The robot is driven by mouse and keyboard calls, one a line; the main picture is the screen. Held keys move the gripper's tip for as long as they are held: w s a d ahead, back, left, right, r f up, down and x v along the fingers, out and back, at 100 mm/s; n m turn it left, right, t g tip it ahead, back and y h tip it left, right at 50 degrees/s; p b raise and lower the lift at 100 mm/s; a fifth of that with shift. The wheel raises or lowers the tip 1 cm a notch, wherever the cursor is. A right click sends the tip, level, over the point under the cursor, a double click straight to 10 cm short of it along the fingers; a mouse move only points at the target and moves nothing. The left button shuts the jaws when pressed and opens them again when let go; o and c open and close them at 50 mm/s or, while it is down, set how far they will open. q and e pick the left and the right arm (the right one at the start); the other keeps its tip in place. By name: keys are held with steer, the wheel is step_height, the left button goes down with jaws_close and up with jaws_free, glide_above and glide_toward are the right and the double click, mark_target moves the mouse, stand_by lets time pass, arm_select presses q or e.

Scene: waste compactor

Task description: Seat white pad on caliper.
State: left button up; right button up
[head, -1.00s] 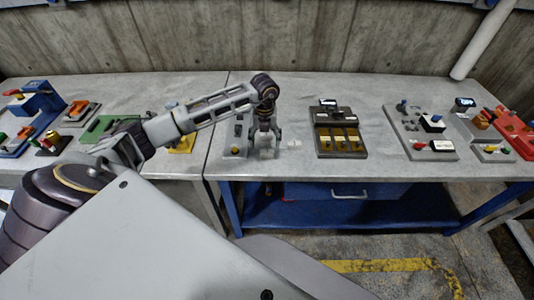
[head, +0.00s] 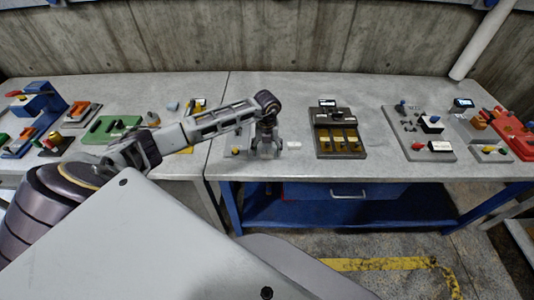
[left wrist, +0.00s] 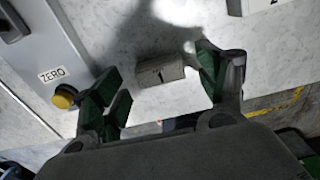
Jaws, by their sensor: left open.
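My left gripper (head: 265,152) is open above the front of the table, pointing down. A second white block (left wrist: 262,4) is cut off at the top edge; a white piece (head: 294,144) shows right of the gripper in the head view. I cannot tell which block is the white pad. The grey device with a ZERO label (left wrist: 52,74) and yellow button, likely the caliper, lies left, partly hidden in the head view (head: 234,140).
A dark tray with yellow compartments (head: 338,143) stands to the right. A grey board with knobs (head: 410,125) and a red device (head: 512,132) are farther right. A green plate (head: 108,129) and a blue stand (head: 42,105) are on the left table. The table behind the gripper is clear.

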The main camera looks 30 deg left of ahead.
mark_target(267, 152)
arm_select(q)
steer(key=shift+f, duration=0.45)
steer(key=c, duration=1.2)
steer(key=shift+r, duration=0.1)
steer(key=shift+r, duration=0.6)
step_height(267, 152, up, 7)
steer(key=shift+f+b, duration=0.1)
steer(key=shift+b, duration=0.7)
steer(key=shift+r, duration=0.9)
